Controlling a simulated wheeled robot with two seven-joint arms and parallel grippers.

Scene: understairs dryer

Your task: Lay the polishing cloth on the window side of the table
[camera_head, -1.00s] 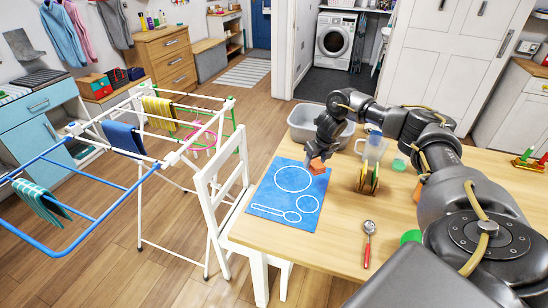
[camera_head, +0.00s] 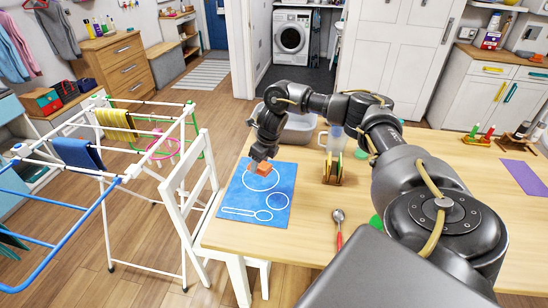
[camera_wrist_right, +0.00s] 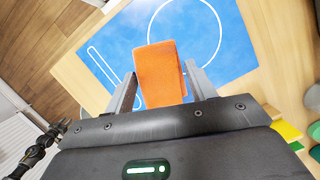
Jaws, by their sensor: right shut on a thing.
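A folded orange cloth (camera_head: 264,170), which I take to be the polishing cloth, is between the fingers of my right gripper (camera_head: 257,162). The right wrist view shows the cloth (camera_wrist_right: 161,72) with a finger on each side, so the gripper is shut on it. It is over the blue mat (camera_head: 240,200) with white outlines, near its big circle, at the left end of the wooden table (camera_head: 300,235). I cannot tell whether the cloth touches the mat. No window shows.
A grey tub (camera_head: 298,128), a clear jug (camera_head: 335,140) and a small wooden rack (camera_head: 332,170) stand behind and right of the mat. A red-handled spoon (camera_head: 338,228) lies in front. A purple sheet (camera_head: 521,172) lies far right. A white chair (camera_head: 190,205) adjoins the left edge.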

